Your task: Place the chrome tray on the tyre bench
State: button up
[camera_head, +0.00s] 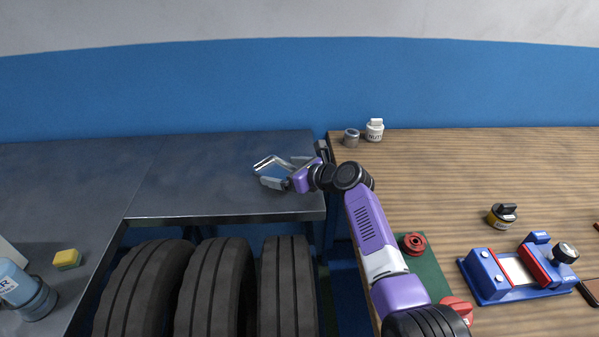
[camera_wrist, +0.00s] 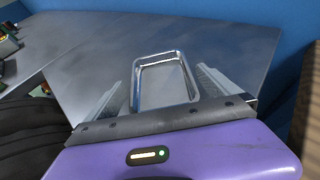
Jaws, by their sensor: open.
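The chrome tray (camera_wrist: 163,82) is a small, shiny, open rectangular dish. In the head view the tray (camera_head: 272,163) is at the right end of the dark metal tyre bench (camera_head: 205,175), which has tyres under it. It appears to lie flat on the bench top. My gripper (camera_head: 277,171) is low over the bench with its fingers open. In the wrist view the fingers stand on either side of the tray, with gaps visible beside it. The tray's near edge is hidden behind the gripper body.
A wooden table (camera_head: 440,185) stands to the right, holding a grey tin (camera_head: 351,138), a white jar (camera_head: 375,131) and a blue vise-like fixture (camera_head: 515,270). A yellow sponge (camera_head: 67,259) and blue bottle (camera_head: 25,290) are at left.

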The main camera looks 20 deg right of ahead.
jog(key=p+v, duration=0.1)
jog(key=v, duration=0.9)
jog(key=shift+s+d+r, duration=0.1)
jog(key=shift+s+d, duration=0.1)
jog(key=shift+s, duration=0.1)
